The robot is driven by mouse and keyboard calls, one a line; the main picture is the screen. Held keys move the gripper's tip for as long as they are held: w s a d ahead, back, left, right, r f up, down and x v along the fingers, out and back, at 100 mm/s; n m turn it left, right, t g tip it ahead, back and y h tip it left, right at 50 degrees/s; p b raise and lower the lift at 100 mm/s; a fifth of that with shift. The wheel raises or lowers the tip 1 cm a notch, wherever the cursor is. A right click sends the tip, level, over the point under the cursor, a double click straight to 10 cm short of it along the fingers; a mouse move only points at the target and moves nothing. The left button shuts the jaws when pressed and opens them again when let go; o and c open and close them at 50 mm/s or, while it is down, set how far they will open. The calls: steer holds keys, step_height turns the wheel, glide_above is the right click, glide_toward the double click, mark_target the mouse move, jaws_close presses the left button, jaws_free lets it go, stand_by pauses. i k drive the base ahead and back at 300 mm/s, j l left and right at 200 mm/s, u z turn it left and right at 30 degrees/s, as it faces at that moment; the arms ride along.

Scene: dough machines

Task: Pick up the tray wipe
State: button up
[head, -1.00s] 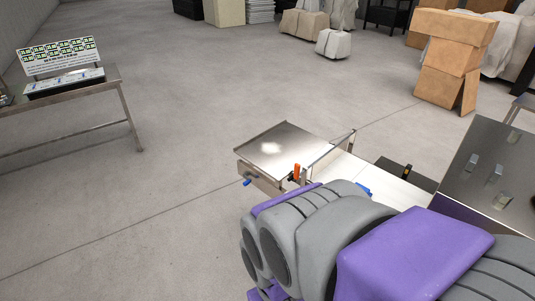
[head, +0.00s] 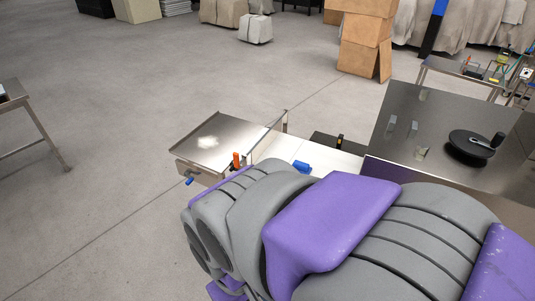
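I cannot make out for certain which thing is the tray wipe. A small blue object (head: 302,167) lies on the white surface of the machine, just beyond my arm. A steel tray-like plate (head: 225,128) at the left end of the machine has a white powdery patch (head: 208,142) on it. My grey and purple arm fills the lower middle and hides part of the machine. My gripper is not visible.
The machine has an orange handle (head: 236,160) and a blue knob (head: 189,181) at its left end. Cardboard boxes (head: 365,40) stand behind. The floor at left is open.

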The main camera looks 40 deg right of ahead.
mark_target(303, 167)
steer(key=z, duration=1.55)
steer(key=i+j, duration=0.35)
steer(key=i+j+z, duration=0.1)
steer(key=i+j, duration=0.25)
steer(key=j, duration=0.2)
